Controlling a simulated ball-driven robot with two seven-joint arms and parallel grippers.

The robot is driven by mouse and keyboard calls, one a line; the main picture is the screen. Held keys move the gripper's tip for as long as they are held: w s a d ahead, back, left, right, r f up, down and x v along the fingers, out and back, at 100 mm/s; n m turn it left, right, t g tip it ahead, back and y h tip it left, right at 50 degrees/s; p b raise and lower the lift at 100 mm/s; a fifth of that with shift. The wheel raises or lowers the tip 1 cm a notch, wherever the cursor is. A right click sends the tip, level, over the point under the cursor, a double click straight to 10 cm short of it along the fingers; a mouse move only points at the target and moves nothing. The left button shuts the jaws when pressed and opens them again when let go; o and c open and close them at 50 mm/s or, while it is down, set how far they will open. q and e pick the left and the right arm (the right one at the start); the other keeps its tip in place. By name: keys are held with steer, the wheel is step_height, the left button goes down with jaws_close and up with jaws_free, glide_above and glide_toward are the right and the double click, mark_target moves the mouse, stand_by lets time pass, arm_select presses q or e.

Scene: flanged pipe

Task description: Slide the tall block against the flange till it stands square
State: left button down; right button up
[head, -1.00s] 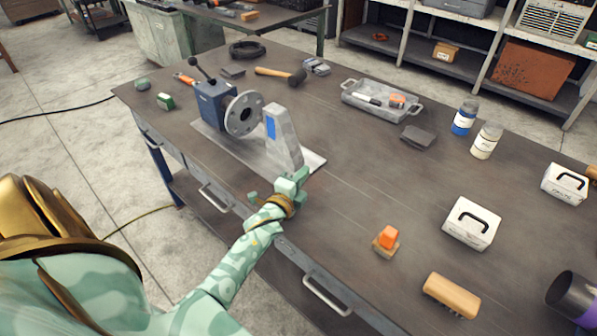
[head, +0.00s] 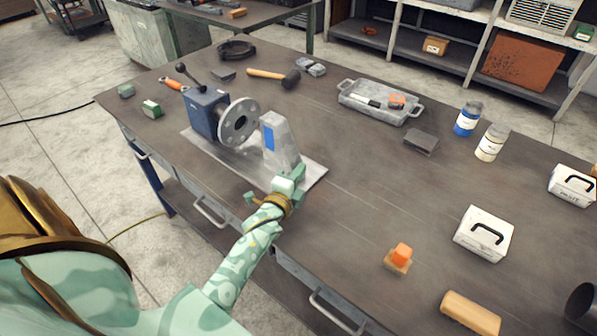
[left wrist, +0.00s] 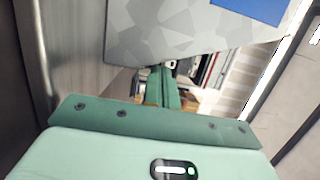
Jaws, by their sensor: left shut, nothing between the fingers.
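The tall block (head: 282,146) is grey with a blue patch and stands on a pale base plate (head: 310,173), just right of the round flange (head: 238,124) with its bolt holes. Flange and block look close together; I cannot tell whether they touch or whether the block is square. My left gripper (head: 289,178) is shut and empty, low at the block's near right side. In the left wrist view its closed green fingers (left wrist: 165,88) point at the lower edge of the block (left wrist: 165,32); contact is unclear. My right gripper is out of view.
A blue housing (head: 205,112) with a lever stands behind the flange. An orange-topped item (head: 399,259), a white case (head: 484,233) and a brush (head: 470,313) are to the right. The tabletop between is clear.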

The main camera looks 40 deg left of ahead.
mark_target(268, 154)
arm_select(q)
steer(key=a, duration=1)
steer(key=shift+w+a+f+b, duration=0.1)
steer(key=shift+w+a+b, duration=0.25)
steer(key=shift+w+a, duration=0.05)
steer(key=shift+a, duration=0.3)
